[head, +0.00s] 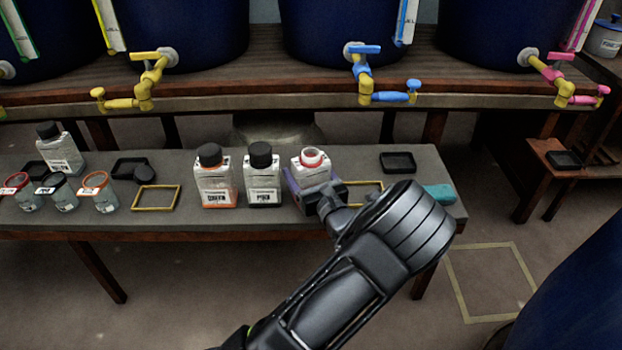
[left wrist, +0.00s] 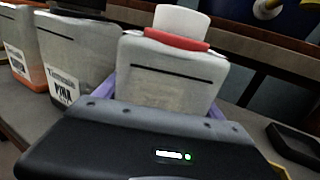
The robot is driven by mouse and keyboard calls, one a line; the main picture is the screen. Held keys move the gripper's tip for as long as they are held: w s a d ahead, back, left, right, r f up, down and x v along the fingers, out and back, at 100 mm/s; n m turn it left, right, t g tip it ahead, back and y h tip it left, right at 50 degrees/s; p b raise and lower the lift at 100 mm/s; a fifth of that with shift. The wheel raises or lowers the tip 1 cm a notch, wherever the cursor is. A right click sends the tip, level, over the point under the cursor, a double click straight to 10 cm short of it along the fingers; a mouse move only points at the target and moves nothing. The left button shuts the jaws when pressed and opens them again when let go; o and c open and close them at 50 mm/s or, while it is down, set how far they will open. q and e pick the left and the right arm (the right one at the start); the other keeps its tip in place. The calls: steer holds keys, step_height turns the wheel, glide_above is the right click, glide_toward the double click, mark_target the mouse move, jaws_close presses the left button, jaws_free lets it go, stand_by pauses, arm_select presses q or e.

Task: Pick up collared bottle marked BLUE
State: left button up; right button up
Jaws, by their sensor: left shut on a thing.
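A white bottle with a red collar around its neck and an open white mouth (head: 311,158) is at the right end of a row on the low bench. It also shows in the left wrist view (left wrist: 175,70). My left gripper (head: 313,182) is shut on this bottle, with lavender sides against it. The wrist housing hides its lower front, so I cannot read a BLUE mark. I cannot tell whether its base touches the bench. My right gripper is out of view.
Two black-capped bottles stand just left: one marked PINK (head: 262,175), one with orange at its base (head: 214,178). Several small jars (head: 99,190) and another capped bottle (head: 60,152) are further left. A black tray (head: 397,162) and teal item (head: 440,194) lie right. Vat taps (head: 370,80) overhang behind.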

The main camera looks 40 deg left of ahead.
arm_select(q)
steer(key=c, duration=0.5)
steer(key=shift+o, duration=0.2)
steer(key=shift+r, duration=0.1)
step_height(320, 180, up, 9)
steer(key=p, duration=0.4)
steer(key=shift+r, duration=0.4)
